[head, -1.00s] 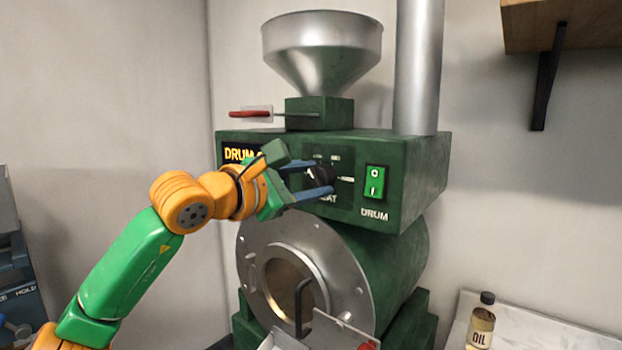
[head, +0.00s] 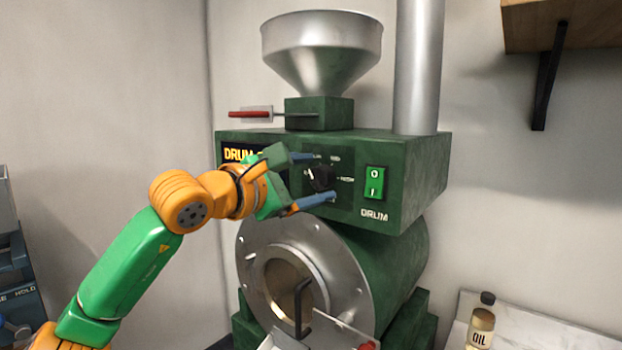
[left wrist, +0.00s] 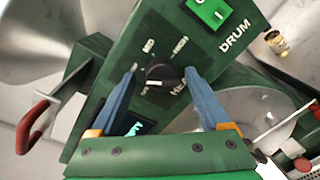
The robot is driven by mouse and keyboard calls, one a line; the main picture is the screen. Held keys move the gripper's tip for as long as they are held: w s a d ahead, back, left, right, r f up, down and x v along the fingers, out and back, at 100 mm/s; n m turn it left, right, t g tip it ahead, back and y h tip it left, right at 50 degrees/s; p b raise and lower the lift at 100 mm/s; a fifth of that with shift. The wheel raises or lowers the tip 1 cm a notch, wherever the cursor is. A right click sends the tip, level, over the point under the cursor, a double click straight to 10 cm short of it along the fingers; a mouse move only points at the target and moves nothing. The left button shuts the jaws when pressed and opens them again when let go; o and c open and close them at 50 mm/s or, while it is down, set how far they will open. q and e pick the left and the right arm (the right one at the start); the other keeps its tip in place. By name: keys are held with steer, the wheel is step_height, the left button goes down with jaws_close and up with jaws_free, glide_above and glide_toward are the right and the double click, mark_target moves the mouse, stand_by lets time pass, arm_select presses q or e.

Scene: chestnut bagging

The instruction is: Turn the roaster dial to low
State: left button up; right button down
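The roaster dial (head: 320,178) is a black knob on the green front panel, above the word HEAT. In the left wrist view the dial (left wrist: 165,72) shows a white pointer mark on its lower-left part, with several setting labels around it. I cannot tell for sure which label the mark points at. My left gripper (head: 317,178) is open, one finger above and one below the dial in the head view. In the left wrist view the left gripper's fingertips (left wrist: 162,71) stand either side of the dial with gaps, not touching it. My right gripper is not in view.
A green DRUM switch (head: 375,183) sits right of the dial. A steel hopper (head: 322,50) stands on top, with a red-handled slide (head: 250,114) at its base. The round drum front (head: 345,265) is below. An oil bottle (head: 480,325) stands at the lower right.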

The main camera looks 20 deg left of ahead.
arm_select(q)
steer(key=shift+s+a+f, duration=0.1)
steer(key=shift+s+f, duration=0.05)
steer(key=shift+s, duration=0.05)
steer(key=b+v, duration=0.3)
steer(key=v, duration=0.3)
steer(key=shift+s, duration=0.35)
steer(key=shift+w, duration=0.1)
steer(key=shift+a, duration=0.1)
